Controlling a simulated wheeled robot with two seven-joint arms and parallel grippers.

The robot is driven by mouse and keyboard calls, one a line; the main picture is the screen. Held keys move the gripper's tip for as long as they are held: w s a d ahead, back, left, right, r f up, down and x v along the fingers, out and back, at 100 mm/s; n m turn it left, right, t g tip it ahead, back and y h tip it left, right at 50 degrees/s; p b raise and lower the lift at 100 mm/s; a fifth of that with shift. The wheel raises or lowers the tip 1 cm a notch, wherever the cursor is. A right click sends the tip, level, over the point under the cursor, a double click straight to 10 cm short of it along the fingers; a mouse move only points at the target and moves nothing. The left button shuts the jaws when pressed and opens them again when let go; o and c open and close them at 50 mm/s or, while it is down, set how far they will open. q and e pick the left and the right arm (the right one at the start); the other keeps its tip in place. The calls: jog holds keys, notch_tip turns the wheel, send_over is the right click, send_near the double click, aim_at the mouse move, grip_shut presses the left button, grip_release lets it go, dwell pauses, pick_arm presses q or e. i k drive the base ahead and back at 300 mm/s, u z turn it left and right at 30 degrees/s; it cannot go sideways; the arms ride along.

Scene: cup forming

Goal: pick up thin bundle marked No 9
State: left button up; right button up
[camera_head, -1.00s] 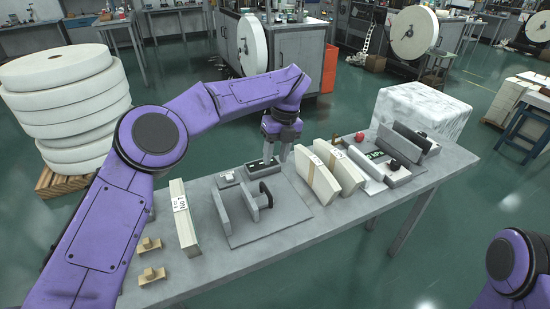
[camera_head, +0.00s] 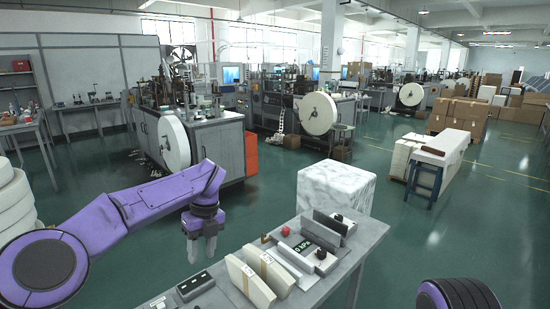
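Two curved cream paper bundles (camera_head: 252,279) with tan bands and small labels stand side by side on the grey table (camera_head: 340,279). I cannot read their labels now. The thin labelled bundle at the table's left part in the earlier frame is out of view. My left gripper (camera_head: 202,250) points down with its two fingers apart and nothing between them. It appears left of the bundles, above the table's far edge. My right gripper is out of view; only a part of my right arm shows at the lower right.
A dark block with light buttons (camera_head: 195,286) lies left of the bundles. A wrapped white block (camera_head: 336,188) is behind the table. Open floor lies beyond.

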aim_at(281, 283)
jog(key=k, duration=0.95)
